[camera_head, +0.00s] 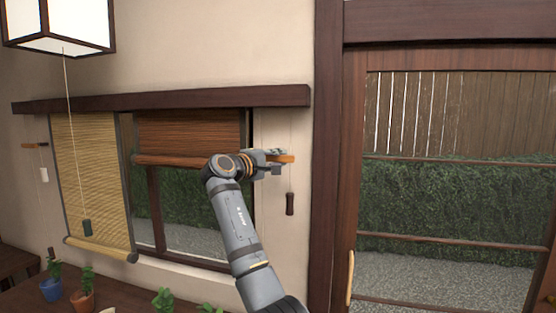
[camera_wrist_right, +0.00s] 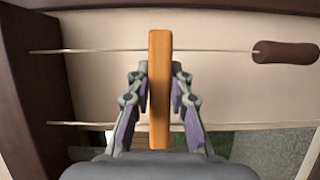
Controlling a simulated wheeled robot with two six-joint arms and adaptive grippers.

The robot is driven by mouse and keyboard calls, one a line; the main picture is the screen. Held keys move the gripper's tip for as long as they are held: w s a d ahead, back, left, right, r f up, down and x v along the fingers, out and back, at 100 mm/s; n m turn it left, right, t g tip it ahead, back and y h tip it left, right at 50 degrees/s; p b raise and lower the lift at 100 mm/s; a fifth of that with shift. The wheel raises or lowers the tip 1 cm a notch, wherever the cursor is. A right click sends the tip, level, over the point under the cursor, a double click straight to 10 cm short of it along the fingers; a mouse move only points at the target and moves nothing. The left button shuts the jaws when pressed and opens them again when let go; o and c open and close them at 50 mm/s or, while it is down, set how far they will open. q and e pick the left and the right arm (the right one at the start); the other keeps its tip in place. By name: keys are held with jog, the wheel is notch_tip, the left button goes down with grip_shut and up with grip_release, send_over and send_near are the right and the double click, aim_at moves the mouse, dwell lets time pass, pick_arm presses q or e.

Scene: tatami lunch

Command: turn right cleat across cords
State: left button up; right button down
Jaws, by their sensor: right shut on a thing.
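The right cleat (camera_head: 285,158) is an orange wooden bar on the wall at the right of the window. In the head view it lies level, across the upright cords. My right gripper (camera_head: 272,160) is at it, its fingers hiding the left part. In the right wrist view the cleat (camera_wrist_right: 160,120) stands between the fingers of my right gripper (camera_wrist_right: 159,75), which is shut on it. Two pale cords (camera_wrist_right: 95,51) run crosswise to the cleat there, and a dark brown cord pull (camera_wrist_right: 286,52) hangs on one. My left gripper is not in view.
A rolled brown blind (camera_head: 188,130) is beside my right arm, with a lowered tan blind (camera_head: 92,175) farther left. Another cleat (camera_head: 34,146) is at the far left wall. Potted plants (camera_head: 82,298) stand below. A dark door post (camera_head: 325,150) is close right of the cleat.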

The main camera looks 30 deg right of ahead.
jog(key=c, duration=1.2)
grip_release()
jog(key=v, duration=1.2)
